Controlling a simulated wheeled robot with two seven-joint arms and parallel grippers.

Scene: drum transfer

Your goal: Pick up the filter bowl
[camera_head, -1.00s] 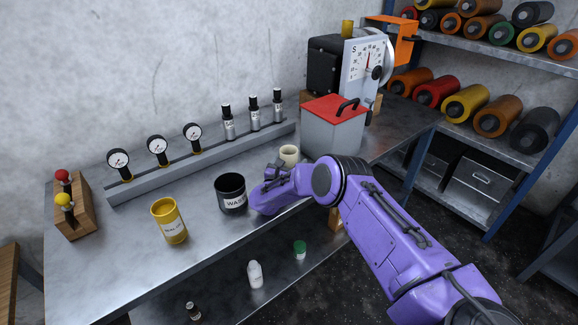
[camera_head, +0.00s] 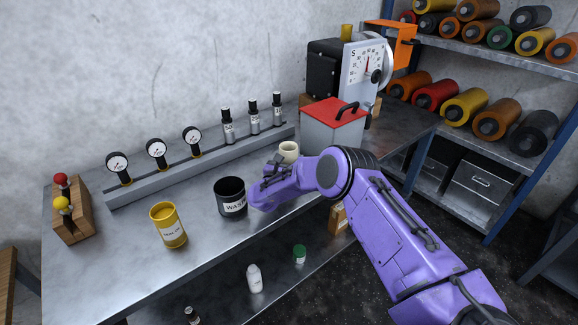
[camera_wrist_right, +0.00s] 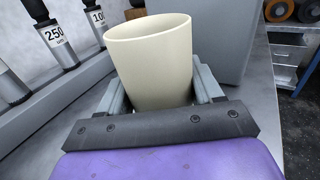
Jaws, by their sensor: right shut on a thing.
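The filter bowl, a plain cream cup-shaped vessel (camera_head: 289,149), is upright at the back of the workbench, left of the grey box. In the right wrist view the bowl (camera_wrist_right: 150,62) fills the space between the two grey fingers, its open rim facing up. My right gripper (camera_head: 277,166) is shut on its sides; the gripper also shows in the wrist view (camera_wrist_right: 160,88). The bowl's base is hidden by the gripper, so I cannot tell whether it clears the bench. My left gripper is not in view.
A black waste cup (camera_head: 231,198) stands close left of my right gripper, and a yellow can (camera_head: 168,226) further left. A grey box with a red lid (camera_head: 333,129) stands just right of the bowl. A rail with gauges and labelled cylinders (camera_head: 215,165) runs along the back.

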